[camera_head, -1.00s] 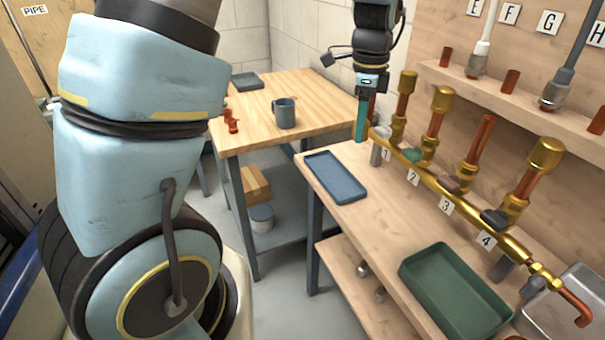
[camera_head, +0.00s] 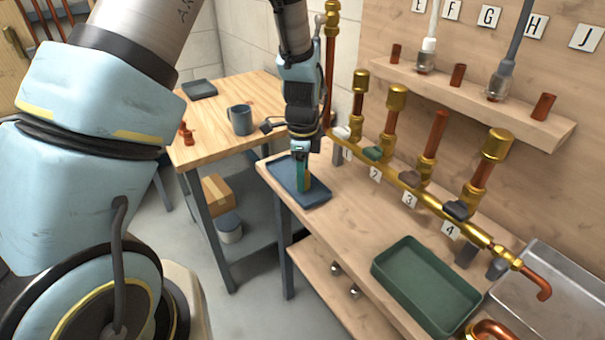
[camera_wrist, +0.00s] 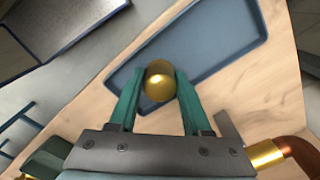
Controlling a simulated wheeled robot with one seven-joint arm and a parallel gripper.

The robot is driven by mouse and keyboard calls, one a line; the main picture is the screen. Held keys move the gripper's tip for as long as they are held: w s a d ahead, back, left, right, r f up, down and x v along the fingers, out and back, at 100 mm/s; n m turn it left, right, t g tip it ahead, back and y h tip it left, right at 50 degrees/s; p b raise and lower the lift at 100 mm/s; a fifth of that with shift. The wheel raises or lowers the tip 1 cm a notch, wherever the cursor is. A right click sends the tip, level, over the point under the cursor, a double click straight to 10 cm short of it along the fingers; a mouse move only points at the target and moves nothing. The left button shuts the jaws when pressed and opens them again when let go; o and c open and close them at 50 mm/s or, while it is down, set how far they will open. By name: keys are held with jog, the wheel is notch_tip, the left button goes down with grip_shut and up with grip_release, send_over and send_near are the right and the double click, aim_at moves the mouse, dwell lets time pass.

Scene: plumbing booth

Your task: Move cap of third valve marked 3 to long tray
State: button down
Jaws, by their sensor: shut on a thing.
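My gripper (camera_head: 303,182) is shut on a brass cap (camera_wrist: 159,84), pinched between its teal fingers in the wrist view. In the head view the fingers point down at the long shallow blue tray (camera_head: 284,172) at the bench's far left end. The cap overlaps the tray in the wrist view (camera_wrist: 215,50); whether it touches the tray floor I cannot tell. The third valve (camera_head: 433,135), above label 3 (camera_head: 409,199), shows a bare copper pipe top. Valves 1 (camera_head: 360,82), 2 (camera_head: 397,95) and 4 (camera_head: 496,143) carry brass caps.
A deeper green tray (camera_head: 425,285) stands at the bench front, right of the blue tray. The brass manifold runs along the back of the bench. Bare bench lies between the trays.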

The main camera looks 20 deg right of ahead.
jog(key=shift+f, duration=0.1)
jog(key=shift+f, duration=0.1)
jog(key=shift+c, duration=1.7)
grip_release()
notch_tip(320, 180, up, 12)
jog(key=b, duration=0.2)
jog(key=s+a+n+t, duration=0.1)
jog(key=s+a+n, duration=0.1)
jog(key=a+n, duration=2.1)
jog(key=a, duration=0.7)
jog(key=shift+a+r+n+t, duration=0.3)
jog(key=shift+r, duration=0.05)
